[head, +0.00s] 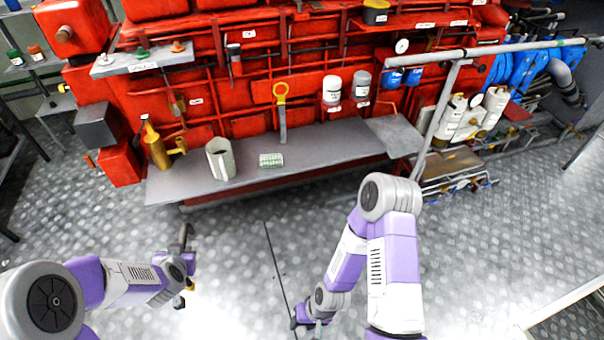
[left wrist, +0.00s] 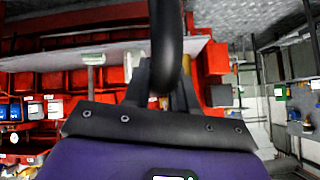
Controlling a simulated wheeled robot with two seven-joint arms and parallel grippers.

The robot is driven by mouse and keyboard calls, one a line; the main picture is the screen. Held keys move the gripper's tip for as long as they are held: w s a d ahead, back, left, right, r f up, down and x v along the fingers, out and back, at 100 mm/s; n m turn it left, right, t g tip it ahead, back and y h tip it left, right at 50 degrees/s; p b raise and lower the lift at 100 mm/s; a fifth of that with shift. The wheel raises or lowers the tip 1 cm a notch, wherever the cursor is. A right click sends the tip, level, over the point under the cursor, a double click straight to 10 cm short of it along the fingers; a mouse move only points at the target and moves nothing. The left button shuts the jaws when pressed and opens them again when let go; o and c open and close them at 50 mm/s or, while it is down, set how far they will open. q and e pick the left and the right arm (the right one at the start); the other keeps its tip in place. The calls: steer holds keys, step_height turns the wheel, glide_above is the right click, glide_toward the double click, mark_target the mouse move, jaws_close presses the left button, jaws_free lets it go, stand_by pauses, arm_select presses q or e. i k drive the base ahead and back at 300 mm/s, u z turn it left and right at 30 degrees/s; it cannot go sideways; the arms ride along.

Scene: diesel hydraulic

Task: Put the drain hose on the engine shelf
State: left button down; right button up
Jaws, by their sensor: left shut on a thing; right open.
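The drain hose (head: 185,234) is a dark, curved tube at the lower left of the head view. My left gripper (head: 187,264) is shut on it, and the hose rises above the gripper, apart from the shelf. In the left wrist view the black hose (left wrist: 166,40) stands between the fingers (left wrist: 164,88). The engine shelf (head: 320,150) is a long grey ledge in front of the red engine, beyond my left gripper. My right gripper (head: 310,326) is low at the bottom centre, open; its fingertips are small in view.
The shelf's right half is mostly clear. A grey rail (head: 445,100) stands to the right.

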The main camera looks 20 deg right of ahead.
mark_target(350, 151)
steer(key=z, duration=0.7)
steer(key=i, duration=0.35)
steer(key=z, duration=0.6)
steer(key=i, duration=1.65)
steer(key=u, duration=0.15)
